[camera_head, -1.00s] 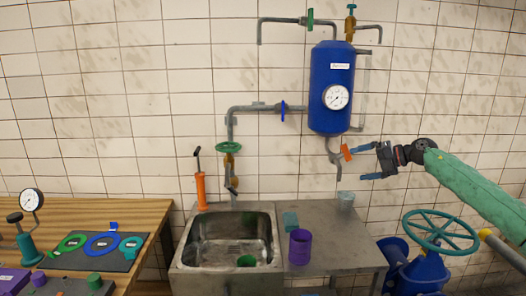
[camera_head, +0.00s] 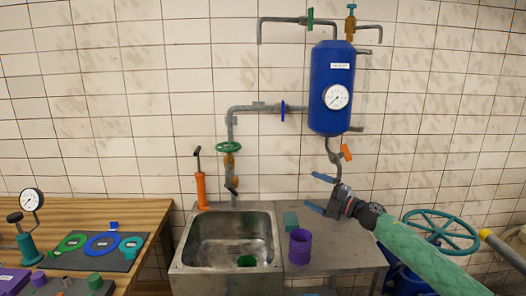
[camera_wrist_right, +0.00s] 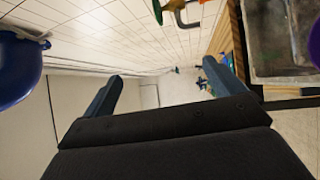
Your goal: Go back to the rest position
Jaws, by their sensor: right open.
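My right gripper (camera_head: 318,192) is open, its two blue fingers apart with nothing seen between them. In the head view it points left, over the metal counter (camera_head: 325,262) and below the blue tank (camera_head: 331,85). The orange-handled tap (camera_head: 346,152) under the tank is just above it. In the right wrist view the open fingers (camera_wrist_right: 163,85) show with the gap between them empty. My left gripper is not in view.
A steel sink (camera_head: 232,252) is left of the purple cup (camera_head: 300,247) and a small teal block (camera_head: 290,220). A blue-green handwheel (camera_head: 441,231) is near my right forearm. A wooden bench (camera_head: 90,212) with gauges and rings is at left.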

